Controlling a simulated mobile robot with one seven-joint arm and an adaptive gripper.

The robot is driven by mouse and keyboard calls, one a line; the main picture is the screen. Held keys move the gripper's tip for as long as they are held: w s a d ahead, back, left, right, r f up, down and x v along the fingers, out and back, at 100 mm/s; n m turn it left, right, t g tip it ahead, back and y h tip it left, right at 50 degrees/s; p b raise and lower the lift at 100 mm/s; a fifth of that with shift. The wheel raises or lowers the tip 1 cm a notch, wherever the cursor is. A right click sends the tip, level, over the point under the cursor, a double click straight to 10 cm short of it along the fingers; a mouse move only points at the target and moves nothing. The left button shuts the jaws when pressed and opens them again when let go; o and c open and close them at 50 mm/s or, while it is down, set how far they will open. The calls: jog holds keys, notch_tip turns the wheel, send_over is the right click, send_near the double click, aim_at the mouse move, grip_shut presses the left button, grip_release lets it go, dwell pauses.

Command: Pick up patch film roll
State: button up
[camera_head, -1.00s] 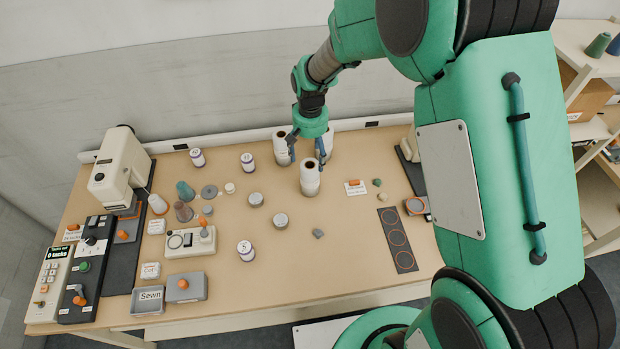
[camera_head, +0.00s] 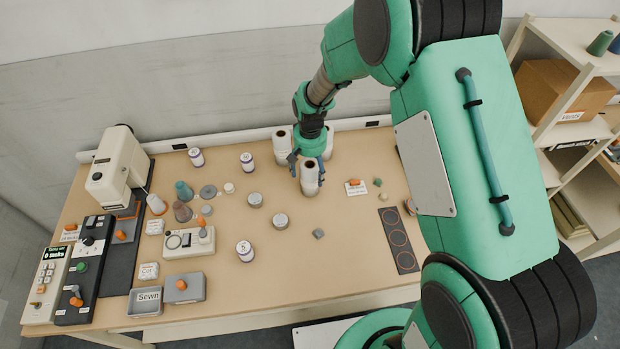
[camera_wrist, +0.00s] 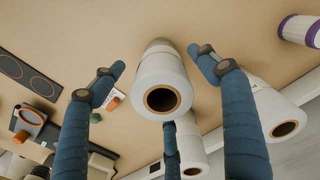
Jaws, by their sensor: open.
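Three white wadding rolls with dark hollow cores stand near the back middle of the table. The front roll (camera_head: 310,178) is upright below my gripper (camera_head: 307,172), whose fingers are spread around it. In the wrist view the same roll (camera_wrist: 163,78) lies between the open fingers of my gripper (camera_wrist: 160,62), with a gap on both sides. A second roll (camera_head: 281,146) stands behind left; it seems to be the one at the right in the wrist view (camera_wrist: 275,115). The third roll (camera_head: 329,142) is partly hidden behind my gripper. I cannot read which roll is patch film.
A small tag with an orange piece (camera_head: 355,187) lies right of the front roll. A dark strip with circles (camera_head: 398,240) lies farther right. Labelled spools (camera_head: 247,161) and grey tins (camera_head: 281,220) stand left and in front.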

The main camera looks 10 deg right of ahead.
jog(key=shift+w+f+b, duration=0.15)
jog(key=shift+f+b, duration=0.5)
jog(key=shift+f, duration=1.95)
jog(key=c, duration=1.6)
jog(key=shift+r, duration=0.1)
